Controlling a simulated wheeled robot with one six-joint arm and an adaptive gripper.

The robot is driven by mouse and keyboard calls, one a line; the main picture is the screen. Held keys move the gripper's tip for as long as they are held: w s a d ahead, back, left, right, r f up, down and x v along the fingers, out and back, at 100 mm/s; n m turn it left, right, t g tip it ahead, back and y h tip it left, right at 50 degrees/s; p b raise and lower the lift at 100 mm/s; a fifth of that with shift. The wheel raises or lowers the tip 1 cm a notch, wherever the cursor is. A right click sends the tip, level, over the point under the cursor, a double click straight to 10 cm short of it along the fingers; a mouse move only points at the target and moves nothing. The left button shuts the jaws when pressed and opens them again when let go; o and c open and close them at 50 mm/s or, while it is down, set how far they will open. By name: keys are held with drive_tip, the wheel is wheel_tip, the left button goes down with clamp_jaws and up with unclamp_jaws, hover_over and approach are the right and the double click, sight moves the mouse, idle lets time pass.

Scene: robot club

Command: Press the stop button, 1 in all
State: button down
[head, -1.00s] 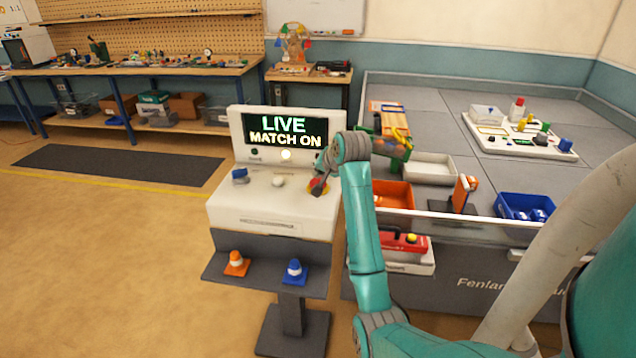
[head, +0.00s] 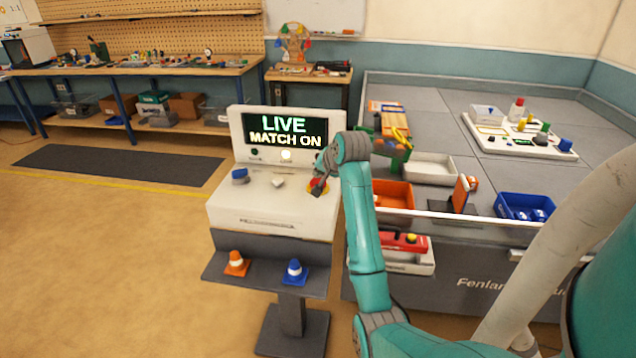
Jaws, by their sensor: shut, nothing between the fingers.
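The control console (head: 262,212) is white and stands on a dark pedestal. Its screen (head: 286,130) reads "LIVE MATCH ON". A white button (head: 278,182) is in the middle of the top and a blue button (head: 240,175) at the left.
To the right is a walled field table with an orange bin (head: 393,195), a white tray (head: 430,168) and a blue bin (head: 524,206). The floor at left is clear.

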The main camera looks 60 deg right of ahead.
drive_tip(key=shift+f, duration=0.1)
idle(0.3)
drive_tip(key=shift+f, duration=0.3)
drive_tip(key=shift+f, duration=0.65)
idle(1.1)
drive_tip(key=shift+r, duration=1.05)
drive_tip(key=shift+r, duration=2.5)
